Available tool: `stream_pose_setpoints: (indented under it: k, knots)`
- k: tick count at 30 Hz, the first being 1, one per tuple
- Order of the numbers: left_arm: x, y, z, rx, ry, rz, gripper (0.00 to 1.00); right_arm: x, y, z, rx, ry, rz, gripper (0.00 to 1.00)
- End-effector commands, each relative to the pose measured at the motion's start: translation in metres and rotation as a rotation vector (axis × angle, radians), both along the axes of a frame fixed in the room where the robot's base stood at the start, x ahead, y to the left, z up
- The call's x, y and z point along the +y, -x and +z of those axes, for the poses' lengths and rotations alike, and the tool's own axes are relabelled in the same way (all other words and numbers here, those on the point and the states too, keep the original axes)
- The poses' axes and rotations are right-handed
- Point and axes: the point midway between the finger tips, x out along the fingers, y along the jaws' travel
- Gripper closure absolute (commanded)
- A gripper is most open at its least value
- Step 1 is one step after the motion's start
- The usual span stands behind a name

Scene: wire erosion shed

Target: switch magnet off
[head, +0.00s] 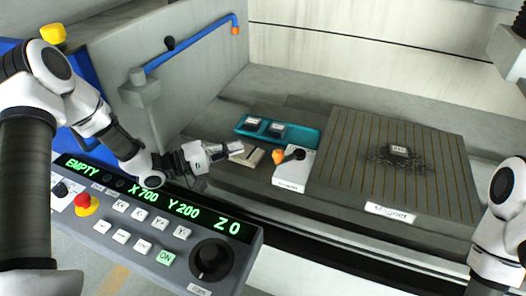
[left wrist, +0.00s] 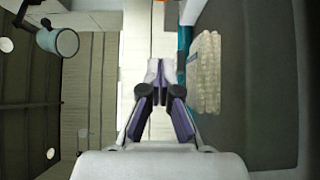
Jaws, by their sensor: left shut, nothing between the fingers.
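A white switch box (head: 294,172) with a black lever ending in an orange knob (head: 278,156) stands left of the slotted magnet plate (head: 345,165). The lever points to the left. The plate carries a white "Magnet" label (head: 390,213). A dark block (head: 398,150) with a pale label sits on the plate with dark grains around it. My left gripper (head: 236,148) is shut and empty, left of the switch box and apart from the knob. Its closed fingertips also show in the left wrist view (left wrist: 158,68). My right arm shows at the right edge, its gripper out of view.
A teal tray (head: 305,136) with small pieces lies behind the switch box. A pale ribbed item (head: 252,156) lies near my left fingertips. A control panel (head: 150,225) with a red button, keys and a black dial fills the lower left. A blue pipe (head: 190,45) runs above.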

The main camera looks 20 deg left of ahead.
Motion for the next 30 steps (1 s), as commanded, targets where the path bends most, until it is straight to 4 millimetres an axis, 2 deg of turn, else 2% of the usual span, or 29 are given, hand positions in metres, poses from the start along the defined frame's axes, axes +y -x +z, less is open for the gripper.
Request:
stream_pose_setpoints:
  k: [1, 7, 13, 18, 30]
  knots:
    - [-0.01, -0.007, -0.002, 0.001, -0.005, -0.006, 1.0, 0.0, 0.0, -0.001, 0.0, 0.0, 0.0, 0.6]
    - [-0.042, -0.037, -0.001, 0.001, -0.004, -0.006, 1.0, 0.0, 0.0, 0.0, 0.0, 0.0, 0.0, 0.6]
    - [-0.068, -0.021, 0.0, 0.003, 0.001, -0.002, 1.0, 0.0, 0.0, 0.006, 0.0, 0.0, 0.0, 0.6]
    - [-0.075, -0.016, -0.001, 0.001, 0.001, 0.0, 1.0, 0.0, 0.0, 0.007, 0.0, 0.0, 0.0, 0.6]
    - [-0.073, -0.016, -0.001, 0.001, 0.001, 0.005, 1.0, 0.0, 0.0, 0.007, 0.0, 0.0, 0.0, 0.6]
